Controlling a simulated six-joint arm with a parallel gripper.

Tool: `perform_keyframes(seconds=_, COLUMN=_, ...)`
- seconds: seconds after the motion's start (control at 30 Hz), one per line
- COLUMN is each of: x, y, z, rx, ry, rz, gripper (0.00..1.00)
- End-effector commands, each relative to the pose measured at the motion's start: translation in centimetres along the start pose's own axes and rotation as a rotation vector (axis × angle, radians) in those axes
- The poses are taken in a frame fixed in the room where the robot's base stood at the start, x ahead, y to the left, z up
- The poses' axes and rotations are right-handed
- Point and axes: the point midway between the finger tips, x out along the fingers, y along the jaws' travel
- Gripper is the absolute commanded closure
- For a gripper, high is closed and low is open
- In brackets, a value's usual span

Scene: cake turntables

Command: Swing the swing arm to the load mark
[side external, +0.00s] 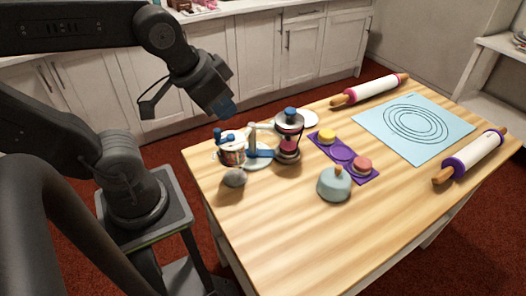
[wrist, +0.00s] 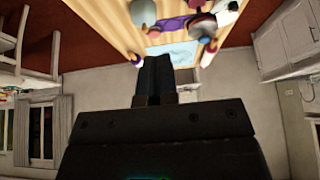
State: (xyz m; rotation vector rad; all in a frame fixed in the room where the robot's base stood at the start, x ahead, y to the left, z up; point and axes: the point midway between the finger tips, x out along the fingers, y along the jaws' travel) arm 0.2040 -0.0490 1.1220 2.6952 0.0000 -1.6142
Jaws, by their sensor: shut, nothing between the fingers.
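The swing arm (side external: 262,153) looks to be the blue bar at the white post on a pale round base, at the left of the wooden table. A small pot-like part with a blue handle (side external: 232,153) stands at its left. A round stand with a blue knob on top and a dark red piece inside (side external: 288,147) stands at its right. I cannot make out the load mark. My gripper (side external: 224,107) is shut and empty, up in the air behind and left of these parts, apart from them. Its closed fingers also show in the wrist view (wrist: 155,75).
A grey lump (side external: 235,177) lies at the table's left edge. A grey-blue dome with a wooden knob (side external: 334,185) stands near a purple mat (side external: 343,154) bearing yellow and pink round pieces. A light blue mat (side external: 440,147) lies between two rolling pins. The front table area is clear.

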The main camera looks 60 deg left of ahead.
Motion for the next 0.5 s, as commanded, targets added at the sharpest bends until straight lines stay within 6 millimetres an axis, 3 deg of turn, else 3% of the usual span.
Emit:
perform_keyframes(seconds=0.43, x=0.00, y=0.00, z=0.00, rx=0.000, ry=0.000, rz=0.000, gripper=1.00)
perform_keyframes(seconds=0.5, x=0.03, y=-0.04, z=-0.03, rx=-0.005, ry=-0.001, rz=-0.001, gripper=0.94)
